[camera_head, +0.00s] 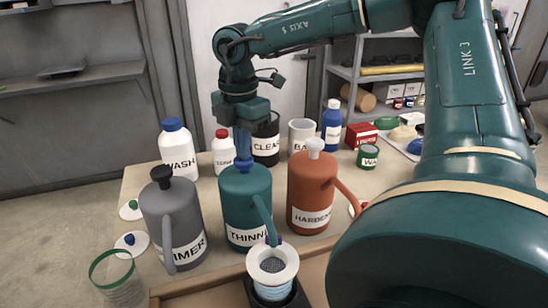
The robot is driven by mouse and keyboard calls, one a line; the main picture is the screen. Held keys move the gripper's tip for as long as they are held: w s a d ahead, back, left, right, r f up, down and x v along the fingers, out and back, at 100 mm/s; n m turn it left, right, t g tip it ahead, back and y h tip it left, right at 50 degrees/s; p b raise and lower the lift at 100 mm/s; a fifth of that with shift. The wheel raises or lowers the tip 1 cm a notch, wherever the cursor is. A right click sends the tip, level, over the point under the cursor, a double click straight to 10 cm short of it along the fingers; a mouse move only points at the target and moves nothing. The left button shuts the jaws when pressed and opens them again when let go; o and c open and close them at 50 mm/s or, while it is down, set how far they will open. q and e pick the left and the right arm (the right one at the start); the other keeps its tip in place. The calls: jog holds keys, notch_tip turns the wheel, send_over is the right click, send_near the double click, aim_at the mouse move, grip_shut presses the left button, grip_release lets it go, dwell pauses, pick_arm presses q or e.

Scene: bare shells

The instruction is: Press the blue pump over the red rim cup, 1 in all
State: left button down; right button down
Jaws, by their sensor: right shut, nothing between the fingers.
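The teal pump container (245,205) labelled THINN… stands mid-table, with a blue pump head (246,164) on top. My right gripper (243,154) is shut and empty, pointing down right at the blue pump head; I cannot tell whether it touches. The container's spout (265,220) slopes down toward a pale-rimmed cup (290,272) with a grey mesh inside, in a dark holder. No clearly red rim shows on it. A clear cup with a green rim (97,268) stands at the lower left. My left gripper is not in view.
A grey pump container (172,215) stands left of the teal one, an orange one (311,185) right of it. Bottles labelled WASH (178,150) and others stand behind. My large arm link covers the lower right. Shelves (375,72) are at the back.

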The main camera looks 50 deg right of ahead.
jog(key=shift+f+b, duration=0.3)
jog(key=shift+f, duration=0.2)
jog(key=shift+r, duration=0.1)
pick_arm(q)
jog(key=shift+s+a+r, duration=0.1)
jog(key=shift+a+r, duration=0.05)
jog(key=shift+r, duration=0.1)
pick_arm(e)
jog(key=shift+r, duration=0.1)
jog(key=shift+r+p, duration=0.75)
jog(key=shift+r, duration=0.7)
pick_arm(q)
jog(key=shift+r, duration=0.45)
pick_arm(e)
jog(key=shift+r, duration=0.1)
